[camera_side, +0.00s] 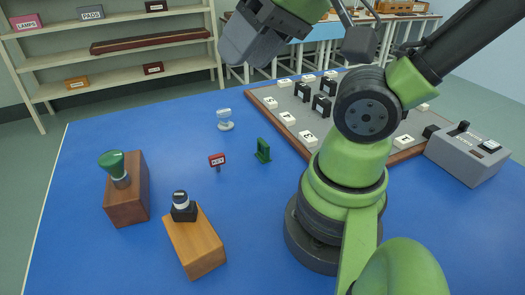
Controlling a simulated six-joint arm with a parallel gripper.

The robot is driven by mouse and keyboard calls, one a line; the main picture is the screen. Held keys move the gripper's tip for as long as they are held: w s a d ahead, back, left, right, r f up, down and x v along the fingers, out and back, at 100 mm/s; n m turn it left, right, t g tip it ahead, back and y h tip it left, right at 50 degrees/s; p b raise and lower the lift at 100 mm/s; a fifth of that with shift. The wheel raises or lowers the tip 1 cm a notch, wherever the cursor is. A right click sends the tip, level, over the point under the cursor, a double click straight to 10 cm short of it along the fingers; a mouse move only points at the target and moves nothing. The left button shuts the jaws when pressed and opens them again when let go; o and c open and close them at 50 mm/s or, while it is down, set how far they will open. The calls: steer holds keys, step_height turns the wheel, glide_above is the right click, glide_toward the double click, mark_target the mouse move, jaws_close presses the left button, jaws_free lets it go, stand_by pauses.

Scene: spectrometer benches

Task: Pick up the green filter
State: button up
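A small green upright piece (263,150), which looks like the green filter, stands on the blue table (160,250) near the middle, left of my arm's base. It has a thin frame and a small foot. My gripper (250,68) is high at the top of the side view, well above and behind the green piece in the picture, apart from it. Its fingers are small and partly hidden by its own body, so I cannot tell if they are open or shut. I see nothing held in it.
A red-and-white sign (217,160) and a clear round piece (225,121) stand nearby. At left are a brown block (127,200) with a green cone and an orange-brown block (195,245). A grey board (285,98) with numbered tiles and a grey box (466,155) are at right.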

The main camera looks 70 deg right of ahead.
steer(key=shift+o, duration=0.4)
steer(key=m+g+h, duration=0.2)
steer(key=m+g, duration=0.2)
steer(key=g, duration=0.3)
glide_above(266, 145)
steer(key=f, duration=2)
steer(key=shift+w+a+f, duration=0.1)
steer(key=shift+w+f, duration=0.05)
steer(key=shift+w, duration=0.05)
step_height(266, 145, down, 4)
steer(key=shift+s+f, duration=0.2)
steer(key=shift+f, duration=2.95)
